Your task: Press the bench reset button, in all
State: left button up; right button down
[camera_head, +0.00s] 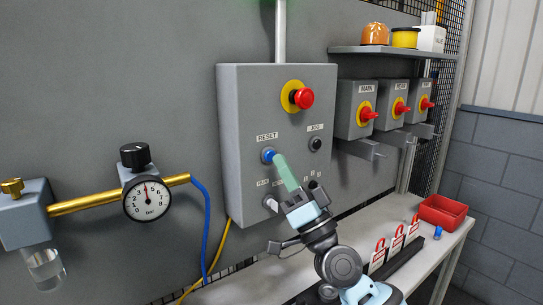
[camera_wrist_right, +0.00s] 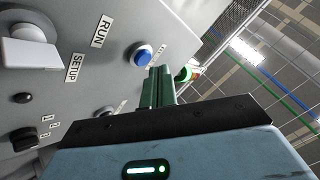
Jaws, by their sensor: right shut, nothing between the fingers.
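The blue reset button (camera_head: 268,155) sits under the RESET label on the grey control box (camera_head: 235,110). In the right wrist view the blue button (camera_wrist_right: 143,56) shows in a pale ring, just beyond and left of the fingertips. My right gripper (camera_head: 279,160) is shut and empty, its green fingers together, with the tips close beside the button's right side. The fingers also show in the right wrist view (camera_wrist_right: 159,72). I cannot tell whether the tips touch the button. My left gripper is not in view.
A red emergency stop (camera_head: 304,98) and a black JOG button (camera_head: 315,144) are on the same box. Switch boxes (camera_head: 355,108) stand to the right under a shelf. A gauge (camera_head: 148,199) is at the left. The bench (camera_head: 430,243) holds red padlocks (camera_head: 397,241) and a red bin (camera_head: 442,212).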

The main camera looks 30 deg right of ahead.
jog(key=shift+s, duration=0.1)
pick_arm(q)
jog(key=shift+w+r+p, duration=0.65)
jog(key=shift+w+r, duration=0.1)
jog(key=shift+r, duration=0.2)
pick_arm(e)
jog(key=s, duration=0.4)
jog(key=shift+s+d, duration=0.2)
jog(key=shift+s, duration=0.2)
